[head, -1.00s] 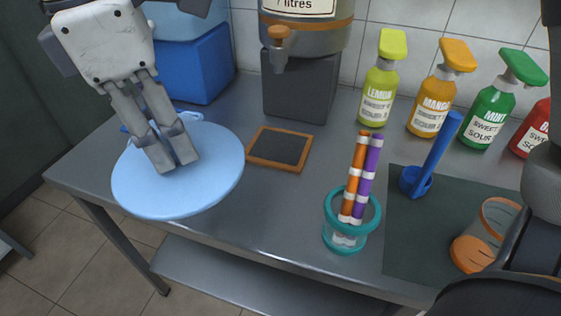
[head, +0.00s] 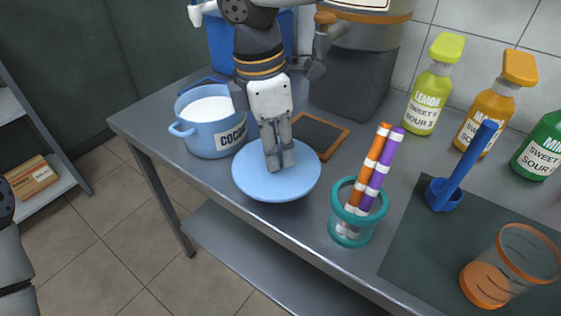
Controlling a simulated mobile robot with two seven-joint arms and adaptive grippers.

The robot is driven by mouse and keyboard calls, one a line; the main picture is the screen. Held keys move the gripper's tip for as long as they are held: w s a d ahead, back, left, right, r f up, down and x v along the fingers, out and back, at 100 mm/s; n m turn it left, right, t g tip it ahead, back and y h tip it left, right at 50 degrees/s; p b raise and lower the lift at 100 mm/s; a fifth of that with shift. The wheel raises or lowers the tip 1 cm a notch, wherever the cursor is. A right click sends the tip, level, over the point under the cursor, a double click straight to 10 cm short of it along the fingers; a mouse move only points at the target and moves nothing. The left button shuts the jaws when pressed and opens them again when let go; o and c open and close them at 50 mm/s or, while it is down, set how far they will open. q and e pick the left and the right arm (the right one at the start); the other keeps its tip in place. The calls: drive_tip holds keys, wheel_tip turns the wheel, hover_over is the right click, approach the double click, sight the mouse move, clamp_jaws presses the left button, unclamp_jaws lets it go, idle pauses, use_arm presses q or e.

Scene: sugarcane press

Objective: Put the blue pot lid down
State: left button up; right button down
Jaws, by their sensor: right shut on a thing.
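The blue pot lid (head: 253,183) is a light blue disc, roughly level, over the table's front part. My right gripper (head: 280,163) is shut on its top from above, its fingers hiding the handle. I cannot tell whether the lid touches the table. The light blue pot (head: 205,140) stands uncovered just left of the lid, with white contents and a label beginning "COCO".
A dark board with a wooden frame (head: 320,135) lies close behind the lid. A teal holder (head: 349,231) with orange and purple sticks stands to its right. The table's front edge (head: 225,197) is near. Bottles (head: 428,100) line the back right.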

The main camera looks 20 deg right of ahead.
sight(281, 162)
drive_tip(key=shift+w+d+f, duration=0.25)
drive_tip(key=shift+w+f, duration=0.1)
drive_tip(key=shift+f, duration=0.15)
drive_tip(key=shift+w+d+f, duration=0.2)
drive_tip(key=shift+w+f, duration=0.1)
drive_tip(key=shift+f, duration=0.2)
use_arm(q)
drive_tip(key=shift+s+f, duration=0.35)
drive_tip(key=shift+s, duration=0.05)
use_arm(e)
drive_tip(key=shift+w+d+f, duration=0.15)
drive_tip(key=shift+f, duration=0.8)
drive_tip(key=shift+w+d+f, duration=0.1)
drive_tip(key=shift+d+f, duration=0.05)
drive_tip(key=shift+f, duration=0.75)
drive_tip(key=shift+f, duration=0.15)
drive_tip(key=c, duration=1.3)
unclamp_jaws()
drive_tip(key=r, duration=0.4)
drive_tip(key=a+r, duration=0.1)
drive_tip(key=r, duration=0.7)
drive_tip(key=shift+a+r, duration=0.15)
drive_tip(key=shift+a, duration=0.1)
use_arm(q)
drive_tip(key=shift+w+r, duration=0.25)
drive_tip(key=shift+r, duration=0.05)
